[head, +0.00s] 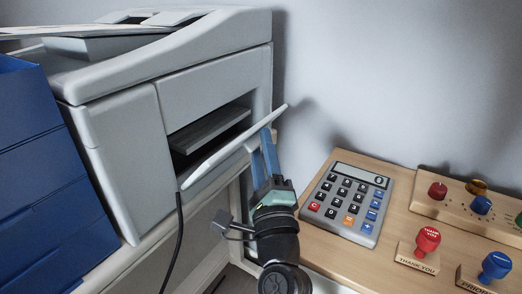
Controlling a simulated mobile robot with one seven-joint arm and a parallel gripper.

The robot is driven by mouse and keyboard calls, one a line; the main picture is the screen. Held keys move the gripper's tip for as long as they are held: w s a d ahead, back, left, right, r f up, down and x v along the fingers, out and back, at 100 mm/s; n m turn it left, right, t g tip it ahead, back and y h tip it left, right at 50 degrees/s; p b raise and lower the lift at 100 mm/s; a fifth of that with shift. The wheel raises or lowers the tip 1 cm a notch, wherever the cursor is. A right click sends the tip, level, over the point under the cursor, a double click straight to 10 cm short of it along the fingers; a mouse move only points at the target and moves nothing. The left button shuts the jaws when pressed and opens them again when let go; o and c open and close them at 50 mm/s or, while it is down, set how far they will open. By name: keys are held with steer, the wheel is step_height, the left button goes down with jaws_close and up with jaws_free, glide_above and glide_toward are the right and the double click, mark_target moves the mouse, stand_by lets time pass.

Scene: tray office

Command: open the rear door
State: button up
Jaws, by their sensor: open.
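The grey printer (215,75) stands at the left with a dark opening in its facing side. The rear door (222,157), a pale flat panel, is tilted outward from the lower edge of that opening, so a gap shows between it and the body. My gripper (263,143) is open, with its blue fingers pointing up at the outer right part of the door. The fingertips are at or very near the panel; I cannot tell whether they touch it. Nothing is seen between the fingers.
A wooden desk at the right holds a calculator (349,200), a red stamp (427,240), a blue stamp (494,266) and a wooden block with coloured knobs (455,201). Blue drawers (45,175) stand at the left. A black cable (179,240) hangs below the door.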

steer(key=shift+o, duration=1.1)
step_height(320, 180, up, 9)
steer(key=p, duration=0.6)
steer(key=shift+w+d+p, duration=0.15)
steer(key=shift+w+p, duration=0.05)
steer(key=shift+p, duration=0.2)
steer(key=shift+r, duration=0.1)
steer(key=f, duration=0.2)
steer(key=shift+w+a+f+g, duration=0.25)
steer(key=shift+a+f+g, duration=0.05)
steer(key=shift+f+g, duration=0.1)
steer(key=shift+s+r, duration=0.1)
steer(key=shift+c, duration=1.1)
steer(key=r+b+v, duration=0.1)
steer(key=b+v, duration=0.1)
steer(key=v, duration=1.3)
steer(key=shift+s+y, duration=0.2)
steer(key=shift+y, duration=0.1)
